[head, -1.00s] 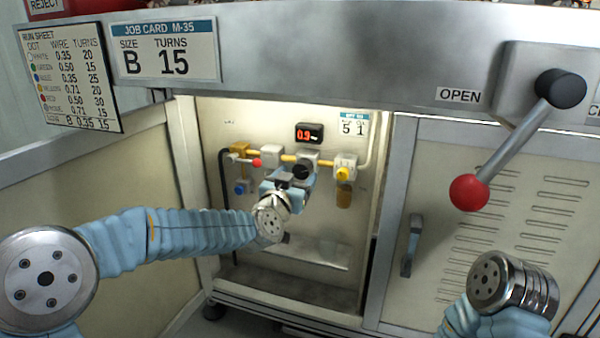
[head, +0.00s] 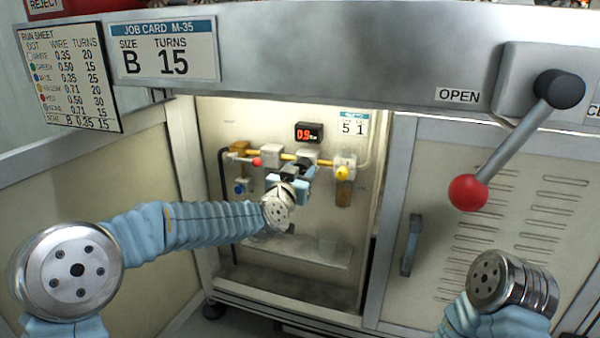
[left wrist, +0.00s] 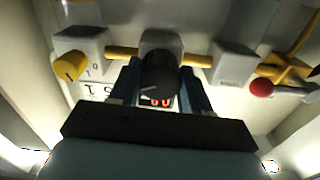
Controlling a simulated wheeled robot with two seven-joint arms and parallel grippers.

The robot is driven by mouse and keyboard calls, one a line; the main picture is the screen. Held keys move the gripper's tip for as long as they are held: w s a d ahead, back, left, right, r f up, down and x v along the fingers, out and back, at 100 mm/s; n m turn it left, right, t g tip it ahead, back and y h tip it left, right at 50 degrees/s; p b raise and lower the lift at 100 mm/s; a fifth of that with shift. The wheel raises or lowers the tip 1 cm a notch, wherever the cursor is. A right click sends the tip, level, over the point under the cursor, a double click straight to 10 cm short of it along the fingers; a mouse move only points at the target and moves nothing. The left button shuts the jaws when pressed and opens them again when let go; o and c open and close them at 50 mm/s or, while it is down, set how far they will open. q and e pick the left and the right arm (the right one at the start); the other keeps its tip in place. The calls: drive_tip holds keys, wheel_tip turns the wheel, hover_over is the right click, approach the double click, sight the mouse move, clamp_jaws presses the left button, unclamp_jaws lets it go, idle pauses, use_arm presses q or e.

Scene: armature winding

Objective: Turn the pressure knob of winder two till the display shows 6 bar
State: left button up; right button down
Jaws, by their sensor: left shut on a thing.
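The black pressure knob (left wrist: 160,72) sits on a grey regulator block (head: 309,154) on the back panel of the open cabinet. My left gripper (head: 294,172) is at the knob. In the left wrist view its two blue fingers stand on either side of the knob and are shut on it. A pale line shows on the knob's face. The display (head: 309,132) above glows red and seems to read 0.9. In the left wrist view the display (left wrist: 160,102) is partly hidden behind the gripper. My right arm is at the lower right, but its gripper fingers are not visible.
A yellow knob (head: 342,173) is right of the regulator. A red-tipped lever (head: 257,162) and a blue knob (head: 240,187) are to its left. A large red-ball lever (head: 468,192) hangs from the beam at OPEN. The cabinet door (head: 95,220) stands open at left.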

use_arm(q)
drive_tip(key=shift+m, duration=0.4)
drive_tip(key=m+p, duration=0.1)
drive_tip(key=m, duration=0.2)
drive_tip(key=shift+r, duration=0.1)
drive_tip(key=m+p, duration=0.1)
drive_tip(key=m, duration=1)
drive_tip(key=m+b, duration=0.1)
drive_tip(key=m, duration=0.4)
idle(0.4)
drive_tip(key=o, duration=1)
drive_tip(key=shift+a, duration=0.1)
drive_tip(key=shift+o, duration=0.2)
